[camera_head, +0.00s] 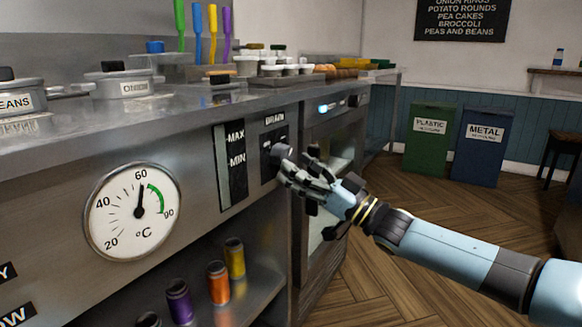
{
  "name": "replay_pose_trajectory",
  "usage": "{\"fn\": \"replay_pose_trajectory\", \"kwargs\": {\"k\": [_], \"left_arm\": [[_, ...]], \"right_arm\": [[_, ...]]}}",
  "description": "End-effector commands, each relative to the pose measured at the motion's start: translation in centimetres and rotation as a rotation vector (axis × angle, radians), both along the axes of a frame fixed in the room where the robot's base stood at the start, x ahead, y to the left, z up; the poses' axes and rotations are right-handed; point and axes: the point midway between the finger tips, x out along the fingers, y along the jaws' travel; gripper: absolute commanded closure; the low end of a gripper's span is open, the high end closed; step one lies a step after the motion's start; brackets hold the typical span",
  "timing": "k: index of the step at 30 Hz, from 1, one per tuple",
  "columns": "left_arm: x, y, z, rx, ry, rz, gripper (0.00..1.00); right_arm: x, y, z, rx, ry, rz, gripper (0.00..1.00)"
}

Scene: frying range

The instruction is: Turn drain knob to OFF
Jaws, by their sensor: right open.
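The drain panel (273,119) is a dark plate with a "DRAIN" label on the counter's steel front, right of the level gauge. The dark drain knob (279,151) sticks out from it. My right gripper (287,166) is open, with its fingertips right at the knob. I cannot tell whether they touch it. The fingers partly hide the lower panel and its markings, so the knob's setting cannot be read. My left gripper is not in view.
A level gauge (231,165) marked MAX and MIN and a round thermometer (132,211) sit left of the knob. An oven (330,150) stands right of it. Coloured canisters (218,283) stand on the shelf below. Floor (400,275) near my right arm is clear.

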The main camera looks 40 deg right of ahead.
Motion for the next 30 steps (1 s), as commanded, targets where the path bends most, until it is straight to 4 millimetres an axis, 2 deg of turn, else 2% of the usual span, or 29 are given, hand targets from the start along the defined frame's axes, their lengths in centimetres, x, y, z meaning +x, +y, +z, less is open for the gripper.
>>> {"fn": "replay_pose_trajectory", "kwargs": {"k": [6, 15, 27, 28, 30], "left_arm": [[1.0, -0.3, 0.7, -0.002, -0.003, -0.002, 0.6], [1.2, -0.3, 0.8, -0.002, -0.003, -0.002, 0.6], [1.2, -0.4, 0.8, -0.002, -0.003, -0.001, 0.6], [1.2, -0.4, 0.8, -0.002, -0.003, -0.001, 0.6], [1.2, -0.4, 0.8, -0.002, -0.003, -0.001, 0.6]], "right_arm": [[1.8, 0.8, 0.7, 0.0, 0.001, 0.0, 0.36], [2.0, 0.8, 0.9, 0.001, 0.001, -0.001, 0.36], [2.0, 0.8, 0.8, 0.0, 0.001, 0.0, 0.88], [2.0, 0.8, 0.8, 0.0, 0.001, 0.0, 0.91], [2.0, 0.8, 0.8, 0.0, 0.001, 0.0, 0.91]]}}
